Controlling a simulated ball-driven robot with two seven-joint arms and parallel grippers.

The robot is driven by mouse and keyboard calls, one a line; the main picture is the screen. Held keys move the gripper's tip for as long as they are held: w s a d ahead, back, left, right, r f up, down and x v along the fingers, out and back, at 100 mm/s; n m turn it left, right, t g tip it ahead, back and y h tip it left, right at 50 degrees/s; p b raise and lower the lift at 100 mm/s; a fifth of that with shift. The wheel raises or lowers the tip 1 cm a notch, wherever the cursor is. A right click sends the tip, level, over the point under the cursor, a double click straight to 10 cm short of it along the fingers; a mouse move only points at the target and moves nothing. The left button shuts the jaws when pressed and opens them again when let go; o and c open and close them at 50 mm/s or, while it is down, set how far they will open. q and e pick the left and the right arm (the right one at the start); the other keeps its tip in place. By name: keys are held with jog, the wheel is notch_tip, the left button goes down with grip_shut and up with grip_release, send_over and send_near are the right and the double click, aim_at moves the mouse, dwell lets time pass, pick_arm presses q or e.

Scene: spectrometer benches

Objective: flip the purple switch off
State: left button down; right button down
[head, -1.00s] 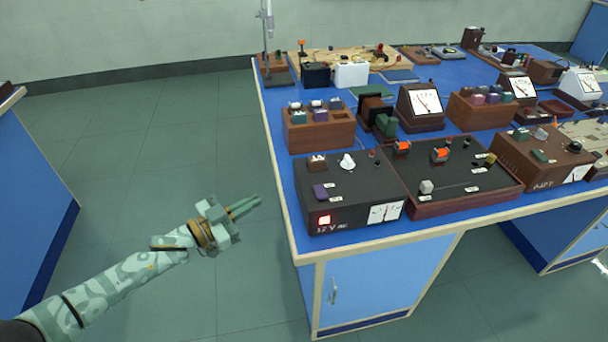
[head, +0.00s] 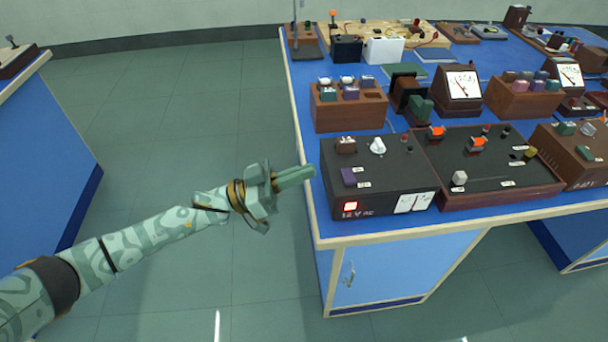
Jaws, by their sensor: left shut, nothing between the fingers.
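The purple switch (head: 348,177) is a small rocker on the left part of the top of a black power box (head: 380,176) marked "12 V AC". I cannot tell from here which way the switch is tipped. A red lamp (head: 350,206) glows on the box's front. My left gripper (head: 312,173) is shut and empty, its fingers pointing right. In the picture its tips lie just left of the black box, near the bench's left edge, apart from the switch. My right gripper is not in view.
On the same box are a white knob (head: 378,146) and a brown switch (head: 346,145). A switchboard (head: 490,170) stands close on the right, and a wooden block with several switches (head: 349,108) behind. The floor left of the blue bench is clear.

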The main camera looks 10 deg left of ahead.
aim_at(336, 183)
pick_arm(q)
jog(key=x, duration=0.7)
jog(key=shift+d+b, duration=0.2)
jog(key=shift+b, duration=0.15)
notch_tip(336, 183, down, 3)
jog(key=shift+s+d+r+b, duration=0.1)
jog(key=shift+b, duration=0.6)
jog(key=shift+f, duration=0.55)
jog(key=shift+s, duration=0.1)
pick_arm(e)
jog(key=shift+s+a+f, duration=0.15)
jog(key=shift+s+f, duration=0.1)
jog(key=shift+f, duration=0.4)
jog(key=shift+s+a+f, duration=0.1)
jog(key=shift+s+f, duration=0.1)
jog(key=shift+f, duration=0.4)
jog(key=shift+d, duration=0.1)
